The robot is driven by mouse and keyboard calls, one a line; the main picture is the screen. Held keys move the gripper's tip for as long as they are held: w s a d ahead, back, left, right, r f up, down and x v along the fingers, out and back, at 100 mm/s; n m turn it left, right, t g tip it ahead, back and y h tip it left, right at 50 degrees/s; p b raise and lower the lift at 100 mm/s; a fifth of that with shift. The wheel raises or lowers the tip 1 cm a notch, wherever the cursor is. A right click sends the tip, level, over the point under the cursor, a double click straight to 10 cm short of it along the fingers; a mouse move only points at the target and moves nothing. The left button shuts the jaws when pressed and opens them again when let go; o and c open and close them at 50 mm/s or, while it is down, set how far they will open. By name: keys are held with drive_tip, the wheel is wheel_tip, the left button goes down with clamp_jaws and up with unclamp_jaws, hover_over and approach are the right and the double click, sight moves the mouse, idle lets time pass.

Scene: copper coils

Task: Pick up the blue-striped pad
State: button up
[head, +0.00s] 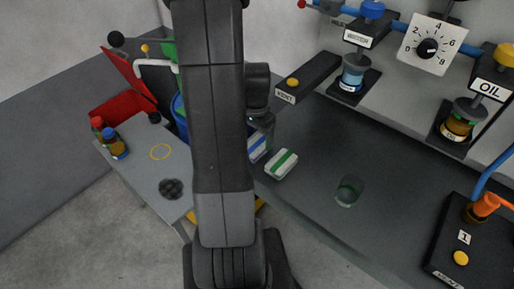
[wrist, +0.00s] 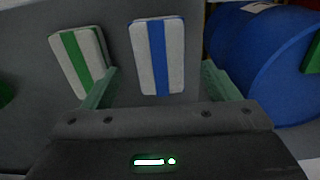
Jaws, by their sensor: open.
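The blue-striped pad (wrist: 157,57) is a pale block with a blue stripe along its length. In the wrist view it lies flat ahead of my gripper (wrist: 158,85), between the lines of its two open fingers. Nothing is held. In the head view the pad (head: 256,147) is partly hidden by my arm, and my gripper (head: 262,122) is just above it, also partly hidden. A green-striped pad (head: 282,164) lies close by on the dark bench; in the wrist view it (wrist: 82,62) is left of the blue-striped one, near the left finger.
A blue drum (wrist: 262,62) stands close on the right in the wrist view. A small green-tinted cup (head: 348,190) stands on the dark bench (head: 320,150). Bottles marked WATER (head: 352,74) and OIL (head: 459,122) stand at the back. A grey side table (head: 140,160) is at left.

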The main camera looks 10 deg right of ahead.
sight(256, 145)
drive_tip(key=shift+f, duration=2.1)
drive_tip(key=c, duration=1.1)
